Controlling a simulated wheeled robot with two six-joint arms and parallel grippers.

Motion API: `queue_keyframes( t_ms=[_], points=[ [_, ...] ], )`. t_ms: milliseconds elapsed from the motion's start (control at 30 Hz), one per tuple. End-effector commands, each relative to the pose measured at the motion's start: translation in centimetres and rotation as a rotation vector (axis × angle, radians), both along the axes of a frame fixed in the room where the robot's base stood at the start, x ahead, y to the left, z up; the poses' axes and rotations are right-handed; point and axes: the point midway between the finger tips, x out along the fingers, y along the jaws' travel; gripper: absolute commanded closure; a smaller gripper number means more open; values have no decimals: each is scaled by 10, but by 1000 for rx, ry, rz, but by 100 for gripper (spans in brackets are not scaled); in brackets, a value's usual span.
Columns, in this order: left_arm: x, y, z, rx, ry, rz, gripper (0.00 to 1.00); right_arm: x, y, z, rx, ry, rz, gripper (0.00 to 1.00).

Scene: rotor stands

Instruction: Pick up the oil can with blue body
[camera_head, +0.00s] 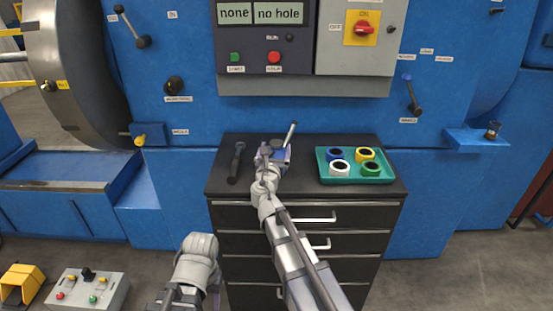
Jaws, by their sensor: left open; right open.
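A small oil can (291,133) stands on the dark top of the drawer cabinet, its pale thin spout leaning up to the right. Its body is largely hidden behind my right gripper, so its colour is hard to tell. My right gripper (272,155) is open at the can, apparently with its fingers around or beside it; I cannot tell whether they touch. My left gripper (213,283) hangs low in front of the cabinet, open, mostly hidden by its own wrist, away from the can.
A dark tool (237,162) lies left of the can on the cabinet top (222,184). A green tray (357,180) with several coloured rings is to the right. A small dark and amber item (492,130) stands on a blue ledge (473,140). The blue machine rises behind.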

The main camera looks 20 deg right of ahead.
Motion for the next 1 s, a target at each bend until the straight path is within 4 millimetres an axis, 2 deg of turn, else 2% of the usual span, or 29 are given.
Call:
queue_keyframes(
  t_ms=[33,133,400,1000],
  points=[
    [0,0,-1,0,0,0,48,12,-3,-1,0,0,-2,8],
    [0,0,0,0,0,0,48,24,-9,0,0,0,-2,8],
    [0,0,0,0,0,0,48,26,-11,0,0,0,0,8],
    [0,0,0,0,0,0,48,26,-11,-1,0,0,-1,75]
  ],
)
